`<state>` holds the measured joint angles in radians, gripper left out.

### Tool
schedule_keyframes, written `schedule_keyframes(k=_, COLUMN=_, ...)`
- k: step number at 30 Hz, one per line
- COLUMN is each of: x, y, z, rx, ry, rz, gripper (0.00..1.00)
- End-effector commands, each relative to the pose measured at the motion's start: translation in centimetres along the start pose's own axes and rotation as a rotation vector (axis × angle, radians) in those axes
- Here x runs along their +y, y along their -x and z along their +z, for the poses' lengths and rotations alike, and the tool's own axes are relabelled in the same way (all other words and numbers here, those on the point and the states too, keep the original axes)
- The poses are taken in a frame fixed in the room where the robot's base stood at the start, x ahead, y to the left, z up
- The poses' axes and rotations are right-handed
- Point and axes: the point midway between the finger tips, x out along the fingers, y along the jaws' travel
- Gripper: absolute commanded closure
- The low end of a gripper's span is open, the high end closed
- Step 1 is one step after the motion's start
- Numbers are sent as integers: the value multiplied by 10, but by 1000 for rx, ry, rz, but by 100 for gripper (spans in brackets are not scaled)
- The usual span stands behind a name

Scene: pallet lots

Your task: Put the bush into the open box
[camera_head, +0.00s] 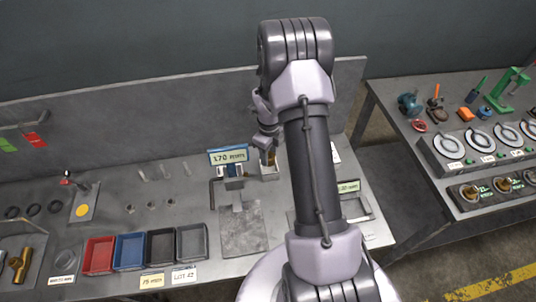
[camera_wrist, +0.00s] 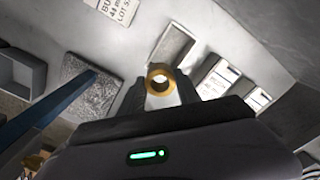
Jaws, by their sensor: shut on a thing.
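My gripper (camera_head: 267,148) hangs over the back of the grey bench, just right of a blue-framed display. Open-topped red (camera_head: 99,255), blue (camera_head: 129,251), black (camera_head: 160,248) and grey (camera_head: 191,243) boxes stand in a row at the front left. An open grey tray (camera_head: 368,193) is partly behind my arm. I cannot tell which is the task's box.
The display (camera_head: 228,155) stands on a fixture behind a flat grey plate (camera_head: 243,232). A lever panel (camera_head: 84,205) stands at left. White label cards (camera_head: 184,275) lie along the front edge. A second bench (camera_head: 460,150) at right holds tools and dials.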

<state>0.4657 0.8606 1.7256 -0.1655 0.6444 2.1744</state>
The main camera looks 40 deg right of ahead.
Motion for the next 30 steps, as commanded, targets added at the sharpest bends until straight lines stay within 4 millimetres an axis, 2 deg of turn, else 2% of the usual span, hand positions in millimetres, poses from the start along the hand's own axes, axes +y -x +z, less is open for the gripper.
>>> schedule_keyframes(k=3, x=-20, y=-3, z=14, rx=0, ry=-1, rz=0, gripper=100)
schedule_keyframes(k=6, x=-26, y=-6, z=18, rx=1, ry=-1, rz=1, gripper=100)
schedule_keyframes(k=12, x=-26, y=-39, z=18, rx=0, ry=0, rz=1, gripper=100)
schedule_keyframes(k=18, x=-26, y=-38, z=18, rx=-1, ry=0, rz=0, gripper=100)
schedule_keyframes(k=30, x=-26, y=-49, z=18, rx=-1, ry=0, rz=0, gripper=100)
